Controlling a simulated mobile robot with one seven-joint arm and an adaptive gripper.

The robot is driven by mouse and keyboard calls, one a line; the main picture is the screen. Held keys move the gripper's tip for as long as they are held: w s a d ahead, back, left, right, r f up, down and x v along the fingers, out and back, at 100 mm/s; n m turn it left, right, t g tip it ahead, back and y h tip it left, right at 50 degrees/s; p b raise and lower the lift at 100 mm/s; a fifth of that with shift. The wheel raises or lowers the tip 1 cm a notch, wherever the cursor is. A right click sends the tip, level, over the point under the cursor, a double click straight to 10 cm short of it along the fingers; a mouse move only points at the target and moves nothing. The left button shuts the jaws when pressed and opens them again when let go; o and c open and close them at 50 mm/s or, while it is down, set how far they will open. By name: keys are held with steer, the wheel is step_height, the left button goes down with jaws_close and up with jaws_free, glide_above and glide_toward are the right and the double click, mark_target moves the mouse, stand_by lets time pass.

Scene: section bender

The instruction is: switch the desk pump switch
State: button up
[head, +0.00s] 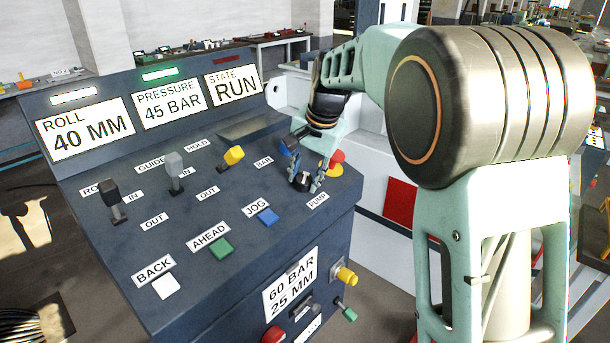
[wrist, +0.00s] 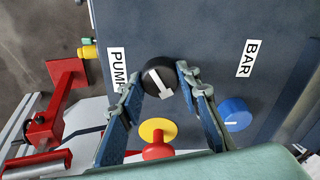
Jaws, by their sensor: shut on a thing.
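The pump switch is a round black knob (wrist: 155,70) with a white pointer bar, beside the PUMP label (wrist: 117,68) in the wrist view. In the head view the knob (head: 303,182) sits at the right of the sloping desk (head: 190,215), partly hidden by my fingers. My gripper (wrist: 158,77) is over it, with one finger on each side, shut on the knob. The white bar slants toward the lower right in the wrist view. My gripper (head: 305,178) comes down from above in the head view.
A red mushroom button on a yellow base (wrist: 157,135) and a blue BAR knob (wrist: 236,114) stand close to my fingers. Levers, including a yellow-topped one (head: 233,156), and the blue JOG button (head: 267,216) are further left. Lit displays (head: 86,128) line the desk's back.

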steer(key=shift+w+r, duration=0.1)
steer(key=o, duration=1.1)
steer(key=v, duration=1.2)
steer(key=shift+d, duration=0.1)
